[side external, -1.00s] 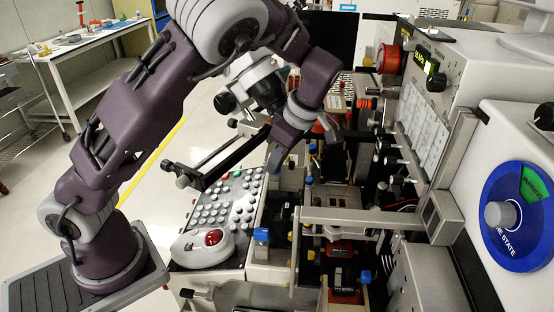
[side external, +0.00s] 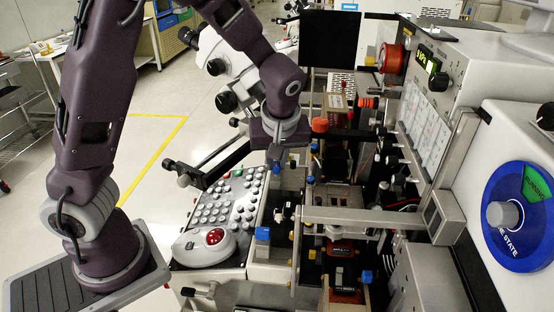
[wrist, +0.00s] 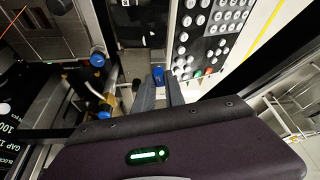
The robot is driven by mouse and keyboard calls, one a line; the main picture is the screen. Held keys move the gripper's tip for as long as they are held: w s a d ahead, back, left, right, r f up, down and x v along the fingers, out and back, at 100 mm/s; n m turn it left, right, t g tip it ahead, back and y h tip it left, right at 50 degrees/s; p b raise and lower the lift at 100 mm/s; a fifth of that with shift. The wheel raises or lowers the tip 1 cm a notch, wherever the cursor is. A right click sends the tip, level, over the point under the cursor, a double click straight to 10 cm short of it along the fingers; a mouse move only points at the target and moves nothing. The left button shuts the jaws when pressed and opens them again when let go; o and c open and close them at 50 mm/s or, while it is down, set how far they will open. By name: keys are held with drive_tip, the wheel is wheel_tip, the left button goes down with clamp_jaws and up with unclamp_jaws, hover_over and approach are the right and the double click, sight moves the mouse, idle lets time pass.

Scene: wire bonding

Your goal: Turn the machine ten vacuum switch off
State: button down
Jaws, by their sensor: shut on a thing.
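My gripper (side external: 279,163) points down over the machine deck, just right of the keypad's far end. In the wrist view its grey fingers (wrist: 157,92) are closed around a small blue-capped switch (wrist: 158,74). Most of that switch's body is hidden by the fingers. No label for machine ten or for vacuum is readable, so I cannot tell from lettering which switch this is. Whether its lever stands on or off cannot be told.
Other blue knobs stand close by, one (wrist: 97,60) left of my fingers in the wrist view. The keypad (side external: 228,208) with a red trackball (side external: 214,237) lies left of the deck. A metal bar (side external: 365,216) crosses in front. The state dial (side external: 517,216) is at right.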

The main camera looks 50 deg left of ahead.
drive_tip(key=m+t+h, duration=0.1)
drive_tip(key=m, duration=0.3)
drive_tip(key=shift+a+r, duration=0.1)
drive_tip(key=shift+m+t+h, duration=0.5)
drive_tip(key=shift+m, duration=1.1)
drive_tip(key=c, duration=1.3)
unclamp_jaws()
drive_tip(key=shift+o, duration=0.2)
drive_tip(key=shift+s, duration=0.1)
